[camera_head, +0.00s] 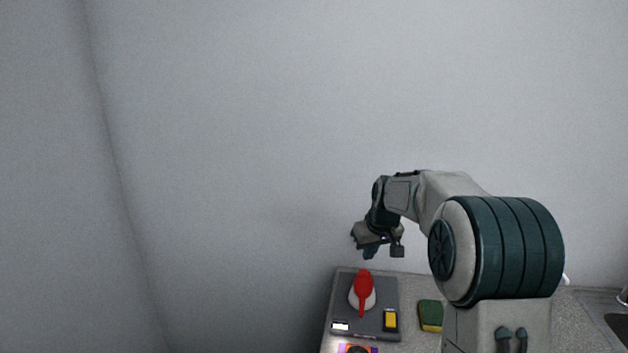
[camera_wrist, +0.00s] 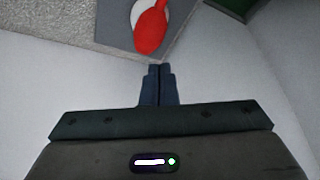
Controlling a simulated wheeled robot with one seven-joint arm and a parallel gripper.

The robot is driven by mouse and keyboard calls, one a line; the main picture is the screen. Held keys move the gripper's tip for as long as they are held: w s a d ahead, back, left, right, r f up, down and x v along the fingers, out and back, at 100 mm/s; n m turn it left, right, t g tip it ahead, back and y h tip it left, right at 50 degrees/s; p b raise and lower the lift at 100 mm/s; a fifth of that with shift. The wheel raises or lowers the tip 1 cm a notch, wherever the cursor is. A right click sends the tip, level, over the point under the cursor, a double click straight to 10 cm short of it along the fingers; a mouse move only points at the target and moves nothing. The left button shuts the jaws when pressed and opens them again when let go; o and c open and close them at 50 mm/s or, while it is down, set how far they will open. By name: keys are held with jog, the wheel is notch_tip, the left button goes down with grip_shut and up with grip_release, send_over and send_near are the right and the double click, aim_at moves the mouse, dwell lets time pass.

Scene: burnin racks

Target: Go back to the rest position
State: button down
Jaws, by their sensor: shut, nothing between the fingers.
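My gripper (camera_head: 369,253) is raised above the back end of a counter, in front of a plain wall. In the wrist view its two dark fingers (camera_wrist: 157,84) are together with nothing between them. Below it, a red spoon-shaped object (camera_head: 362,287) lies on a white round piece (camera_head: 355,300) on a dark grey flat panel (camera_head: 344,291). The red object also shows in the wrist view (camera_wrist: 150,30), just beyond the fingertips and apart from them.
A yellow item (camera_head: 390,320) sits on the panel's right side. A green and yellow sponge (camera_head: 431,315) lies on the speckled counter (camera_head: 413,288). A sink (camera_head: 600,305) is at the far right. The space left of the counter looks clear up to the wall (camera_head: 220,150).

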jog(key=s+r+m, duration=0.1)
jog(key=s+r, duration=0.2)
jog(key=s, duration=0.6)
jog(key=s+r, duration=0.2)
jog(key=s, duration=0.7)
jog(key=s+f+m, duration=0.1)
jog(key=s+f, duration=0.1)
jog(key=s, duration=0.7)
jog(key=s+f+m+h, duration=0.1)
jog(key=s+f, duration=0.1)
jog(key=s, duration=0.7)
jog(key=shift+s+d+g, duration=0.15)
jog(key=shift+s+g, duration=0.15)
jog(key=shift+g, duration=0.1)
